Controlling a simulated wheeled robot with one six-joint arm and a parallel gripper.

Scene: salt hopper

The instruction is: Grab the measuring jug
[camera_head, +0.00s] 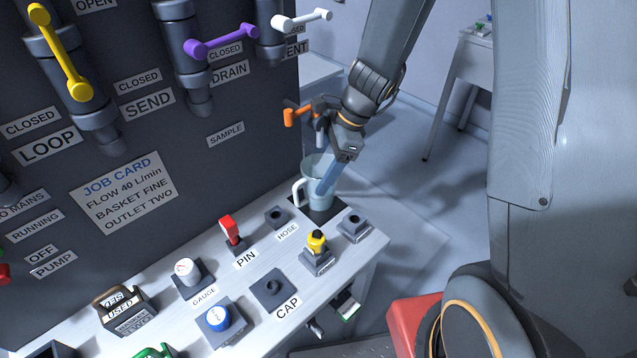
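The measuring jug (312,170) is a clear, pale vessel with a white handle on its left side. It stands upright on a dark square at the far right corner of the bench. My gripper (338,165) reaches down from above right, over the jug's rim and in front of its right side. A bluish strip slants down across the jug below the gripper; I cannot tell whether it is a finger or part of the jug. The fingertips are not clear, so I cannot tell whether the gripper is open, shut or touching the jug.
An orange valve handle (301,115) sits close left of my gripper, by the panel's edge. The bench (262,258) holds a red pin (230,232), a yellow-topped part (317,242), a gauge (187,270) and a blue cap (218,316).

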